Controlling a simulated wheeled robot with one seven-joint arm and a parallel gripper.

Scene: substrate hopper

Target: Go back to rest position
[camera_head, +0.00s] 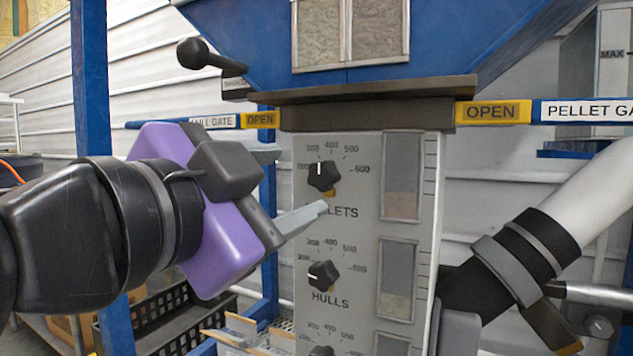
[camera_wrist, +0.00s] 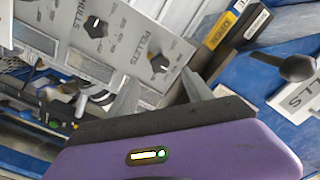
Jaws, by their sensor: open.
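My gripper (camera_head: 297,187) is purple and black and reaches in from the left in the head view. Its two grey fingers are spread apart and empty, in front of the grey dial panel (camera_head: 350,236). The upper black knob (camera_head: 323,176), on the pellets dial, lies just beyond the fingers. In the wrist view the open fingers (camera_wrist: 163,92) point toward the panel, with the pellets knob (camera_wrist: 160,64) beyond and between them. I cannot tell the exact gap, but nothing is held.
The hulls knob (camera_head: 323,275) sits lower on the panel. A blue hopper (camera_head: 450,50) hangs above, with yellow OPEN gate bars (camera_head: 492,112) on both sides. A black-ball lever (camera_head: 195,54) stands upper left. A white pipe (camera_head: 590,190) slants at right. A black crate (camera_head: 165,320) is below.

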